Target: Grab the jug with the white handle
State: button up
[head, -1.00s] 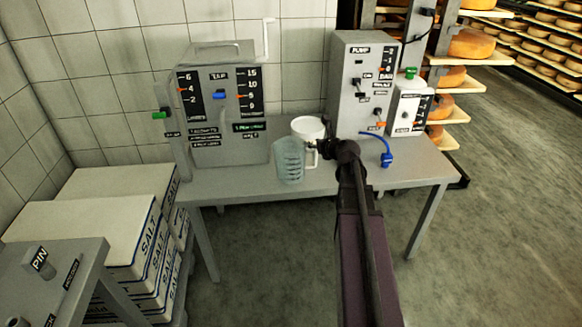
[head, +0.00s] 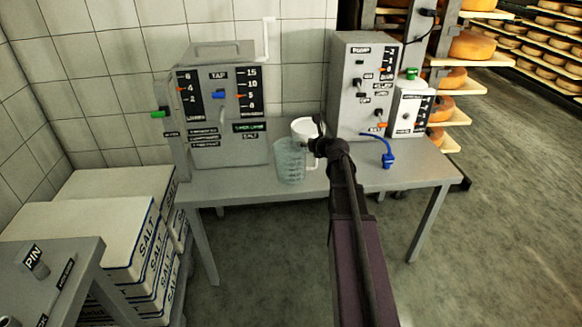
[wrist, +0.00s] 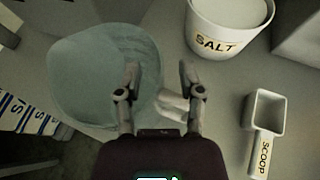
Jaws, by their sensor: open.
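The jug (head: 289,162) is a translucent pale-teal measuring jug standing on the grey table. In the wrist view the jug (wrist: 85,75) fills the left side, seen from above. Its white handle (wrist: 174,104) shows between and below my fingers, partly hidden by them. My gripper (wrist: 160,72) is open, with the left finger over the jug's right rim and the right finger to the right of the handle. In the head view my gripper (head: 319,147) is right beside the jug, and my arm covers part of that area. I cannot tell whether the fingers touch the handle.
A white salt tub (wrist: 228,28) stands just behind the jug. A white scoop (wrist: 262,125) lies to its right. The grey tap machine (head: 225,110) and pump box (head: 362,85) stand behind. A blue hose end (head: 388,160) lies on the table (head: 425,172). Salt boxes are stacked left.

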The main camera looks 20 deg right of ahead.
jog(key=shift+x, duration=0.9)
grip_shut()
